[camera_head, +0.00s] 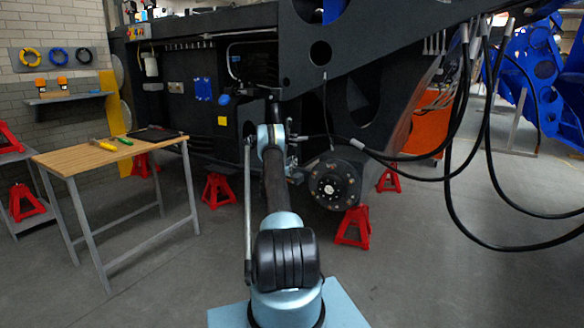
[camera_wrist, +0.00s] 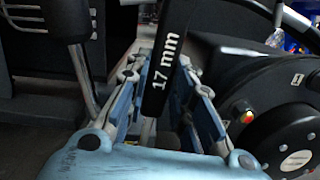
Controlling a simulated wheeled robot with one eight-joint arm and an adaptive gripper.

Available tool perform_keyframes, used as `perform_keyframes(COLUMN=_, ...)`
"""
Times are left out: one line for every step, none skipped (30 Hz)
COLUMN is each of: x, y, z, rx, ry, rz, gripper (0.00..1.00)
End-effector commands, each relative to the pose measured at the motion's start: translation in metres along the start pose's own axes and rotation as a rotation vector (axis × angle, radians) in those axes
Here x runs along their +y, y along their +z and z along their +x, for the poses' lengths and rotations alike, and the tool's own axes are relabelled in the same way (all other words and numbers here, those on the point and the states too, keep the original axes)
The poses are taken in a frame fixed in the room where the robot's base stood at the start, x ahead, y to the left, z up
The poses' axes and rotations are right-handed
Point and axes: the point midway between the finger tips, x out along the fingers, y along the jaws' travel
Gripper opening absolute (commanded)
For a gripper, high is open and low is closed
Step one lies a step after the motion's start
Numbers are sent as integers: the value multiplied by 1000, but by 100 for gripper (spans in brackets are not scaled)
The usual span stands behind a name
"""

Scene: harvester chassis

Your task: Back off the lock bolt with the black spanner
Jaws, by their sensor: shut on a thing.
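The black spanner (camera_wrist: 163,75), marked "17 mm", stands upright between the fingers of my gripper (camera_wrist: 160,80) in the wrist view. The gripper is shut on it. The spanner's upper end runs out of the top of the picture. In the head view my gripper (camera_head: 290,143) is at the chassis, just above and left of the round hub, and the spanner cannot be made out there. I cannot make out the lock bolt in either view, and cannot tell whether the spanner touches it.
The round hub (camera_head: 335,184) also fills the right of the wrist view (camera_wrist: 275,125), close to the fingers. Dark chassis (camera_head: 190,100) surrounds the arm. Black hoses (camera_head: 455,125) hang at right. Red stands (camera_head: 353,228) are below. A wooden workbench (camera_head: 75,157) is at left; floor between is free.

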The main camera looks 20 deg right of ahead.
Motion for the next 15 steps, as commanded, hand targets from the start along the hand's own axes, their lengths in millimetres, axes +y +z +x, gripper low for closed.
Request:
perform_keyframes(x=0, y=0, z=0, rx=0, ry=0, rz=0, gripper=0)
perform_keyframes(x=0, y=0, z=0, rx=0, ry=0, rz=0, gripper=0)
perform_keyframes(x=0, y=0, z=0, rx=0, ry=0, rz=0, gripper=0)
perform_keyframes(x=0, y=0, z=0, rx=0, ry=0, rz=0, gripper=0)
perform_keyframes(x=0, y=0, z=0, rx=0, ry=0, rz=0, gripper=0)
perform_keyframes(x=0, y=0, z=0, rx=0, ry=0, rz=-2, gripper=0)
perform_keyframes(x=1, y=0, z=0, rx=0, ry=1, rz=-5, gripper=0)
perform_keyframes(x=2, y=0, z=0, rx=0, ry=1, rz=-11, gripper=0)
perform_keyframes(x=4, y=0, z=0, rx=0, ry=3, rz=-21, gripper=0)
perform_keyframes(x=6, y=0, z=0, rx=0, ry=4, rz=-31, gripper=0)
perform_keyframes(x=7, y=-1, z=0, rx=0, ry=5, rz=-42, gripper=0)
perform_keyframes(x=10, y=-1, z=0, rx=0, ry=7, rz=-56, gripper=0)
perform_keyframes(x=11, y=-1, z=0, rx=0, ry=8, rz=-68, gripper=0)
perform_keyframes(x=13, y=-1, z=0, rx=0, ry=9, rz=-78, gripper=0)
perform_keyframes(x=15, y=-1, z=0, rx=-1, ry=10, rz=-93, gripper=0)
